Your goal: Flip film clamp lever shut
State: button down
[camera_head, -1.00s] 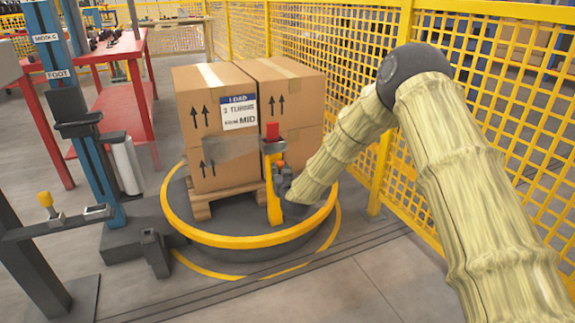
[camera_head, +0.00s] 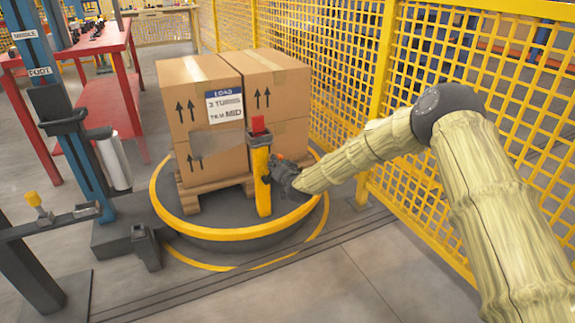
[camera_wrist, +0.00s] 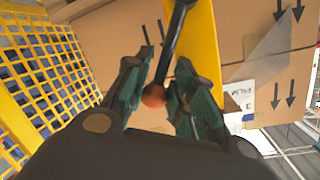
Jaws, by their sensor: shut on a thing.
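The film clamp is on a yellow post (camera_head: 262,185) with a red top (camera_head: 258,124), beside the boxes at the turntable's front. The post also shows as a yellow strip in the wrist view (camera_wrist: 203,45). Its dark lever (camera_wrist: 174,35) ends in an orange ball knob (camera_wrist: 153,97). My gripper (camera_wrist: 157,92) has its two green-grey fingers on either side of the knob and is shut on it. In the head view my gripper (camera_head: 281,172) is just right of the post and hides most of the lever.
Stacked cartons (camera_head: 200,105) stand on a wooden pallet (camera_head: 190,200) on the yellow-rimmed turntable (camera_head: 236,234). A yellow mesh fence (camera_head: 345,75) runs behind and right of my arm. The wrapper mast (camera_head: 62,120) with a white film roll (camera_head: 115,162) stands left. Floor in front is clear.

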jog(key=c, duration=1.2)
grip_release()
jog(key=shift+f, duration=0.1)
jog(key=shift+d, duration=0.1)
jog(key=v, duration=1.2)
